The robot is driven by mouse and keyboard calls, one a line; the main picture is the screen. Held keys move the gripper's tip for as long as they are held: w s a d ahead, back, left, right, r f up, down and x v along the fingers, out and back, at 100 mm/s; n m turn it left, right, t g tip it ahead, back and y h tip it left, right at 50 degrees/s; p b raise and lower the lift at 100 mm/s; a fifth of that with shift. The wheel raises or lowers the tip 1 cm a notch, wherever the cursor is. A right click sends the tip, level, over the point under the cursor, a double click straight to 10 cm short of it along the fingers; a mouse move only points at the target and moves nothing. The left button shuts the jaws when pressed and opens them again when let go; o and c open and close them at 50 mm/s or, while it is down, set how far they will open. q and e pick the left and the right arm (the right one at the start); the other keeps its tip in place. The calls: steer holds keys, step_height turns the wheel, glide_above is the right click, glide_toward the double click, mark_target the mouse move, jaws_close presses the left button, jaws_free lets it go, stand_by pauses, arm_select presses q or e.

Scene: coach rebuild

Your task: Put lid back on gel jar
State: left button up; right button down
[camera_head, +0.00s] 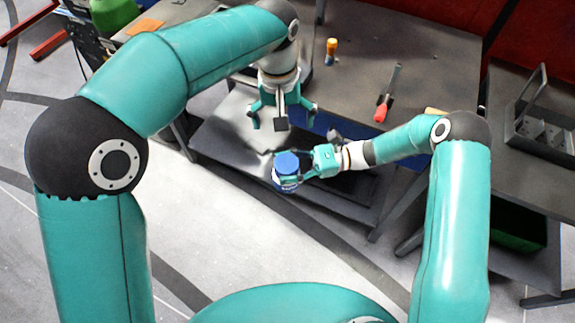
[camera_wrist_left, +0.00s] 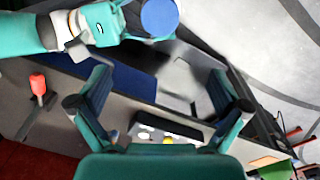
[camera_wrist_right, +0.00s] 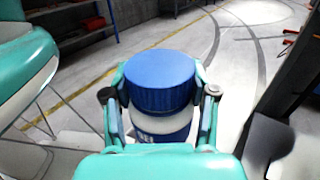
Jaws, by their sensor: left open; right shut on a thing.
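The gel jar (camera_wrist_right: 160,128) is a white jar with a blue label band. Its wide blue lid (camera_wrist_right: 160,82) sits on top of it, level as seen in the right wrist view; whether it is screwed tight I cannot tell. The lid also shows in the head view (camera_head: 286,163) and the left wrist view (camera_wrist_left: 159,18). My right gripper (camera_head: 291,177) is shut around the jar's sides below the lid and holds it upright in front of the bench edge. My left gripper (camera_head: 283,116) is open and empty, pointing down, above and behind the jar in the head view.
A dark toolbox (camera_head: 540,130) stands at the right. Open floor (camera_head: 250,240) lies in front.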

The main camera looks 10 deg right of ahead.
arm_select(q)
steer(key=w+a+f+n+t+h, duration=0.15)
steer(key=a+f, duration=0.25)
steer(key=f, duration=0.6)
steer(key=w+a+f+t+h, duration=0.2)
steer(key=a+f, duration=0.2)
steer(key=f, duration=0.6)
steer(key=s+a+f+g, duration=0.1)
steer(key=s+a+f, duration=0.1)
steer(key=s+f, duration=0.2)
steer(key=s+a+f+n+g, duration=0.1)
steer(key=s+a+f, duration=0.2)
steer(key=s, duration=0.8)
steer(key=s+a+f+g, duration=0.1)
steer(key=s+a+f, duration=0.2)
steer(key=s+f, duration=0.3)
steer(key=shift+s, duration=1.1)
steer(key=shift+r+n, duration=0.1)
steer(key=shift+n, duration=0.15)
arm_select(e)
steer(key=shift+d+r, duration=0.1)
steer(key=s+d+r+m+t+h, duration=0.1)
steer(key=d+m+t, duration=0.3)
steer(key=d+t, duration=0.2)
steer(key=s+d+m+t+h, duration=0.1)
steer(key=d+m+t, duration=0.3)
steer(key=d, duration=0.5)
steer(key=shift+r+t+h, duration=0.4)
steer(key=shift+t+h, duration=0.3)
steer(key=shift+t, duration=0.4)
